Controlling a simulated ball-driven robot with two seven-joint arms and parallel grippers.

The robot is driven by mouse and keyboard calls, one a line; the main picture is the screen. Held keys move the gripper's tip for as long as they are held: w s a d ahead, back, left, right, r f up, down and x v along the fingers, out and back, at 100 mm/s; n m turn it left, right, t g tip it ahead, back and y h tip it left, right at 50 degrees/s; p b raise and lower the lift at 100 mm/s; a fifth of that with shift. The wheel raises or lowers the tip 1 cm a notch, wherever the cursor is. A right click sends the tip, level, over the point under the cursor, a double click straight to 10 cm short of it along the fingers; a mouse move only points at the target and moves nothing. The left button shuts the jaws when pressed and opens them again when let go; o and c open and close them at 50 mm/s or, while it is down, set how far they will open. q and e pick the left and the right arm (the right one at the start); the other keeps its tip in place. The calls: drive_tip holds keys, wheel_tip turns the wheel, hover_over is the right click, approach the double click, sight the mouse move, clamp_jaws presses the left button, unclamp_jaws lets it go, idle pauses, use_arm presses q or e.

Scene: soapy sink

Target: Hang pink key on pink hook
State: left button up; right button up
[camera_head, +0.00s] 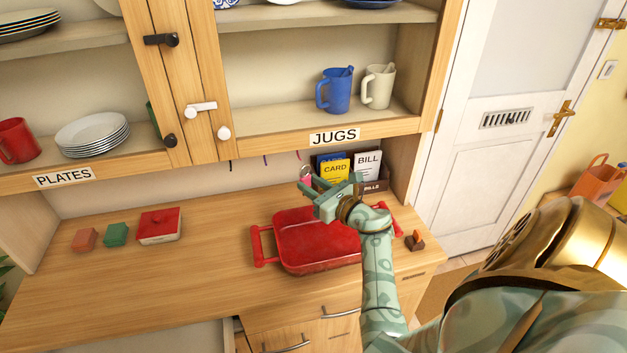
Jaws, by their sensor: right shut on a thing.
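My right gripper (309,186) is in front of the cupboard's back wall, above the red roasting tray. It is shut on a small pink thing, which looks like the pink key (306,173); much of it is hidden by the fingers. Several small hooks hang under the cupboard's lower edge. The middle one looks pinkish (266,160), a dark one (230,166) is to its left, and another (298,155) is just above the key. The key looks just below this right hook; I cannot tell whether they touch. My left gripper is out of view.
The red tray (264,246) stands on the wooden counter (190,275) below my right gripper. A rack of cards (335,171) and bills is close behind and right of it. A red box (159,225) and two sponges are at left. The jugs shelf (290,117) overhangs.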

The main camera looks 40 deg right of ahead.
drive_tip(key=w+d+f+b, duration=0.1)
drive_tip(key=w+d+b, duration=0.3)
drive_tip(key=w, duration=0.3)
drive_tip(key=shift+w+f+b, duration=0.2)
drive_tip(key=shift+f+b, duration=0.05)
drive_tip(key=shift+b, duration=0.35)
idle(0.8)
drive_tip(key=o, duration=1)
drive_tip(key=shift+s, duration=0.1)
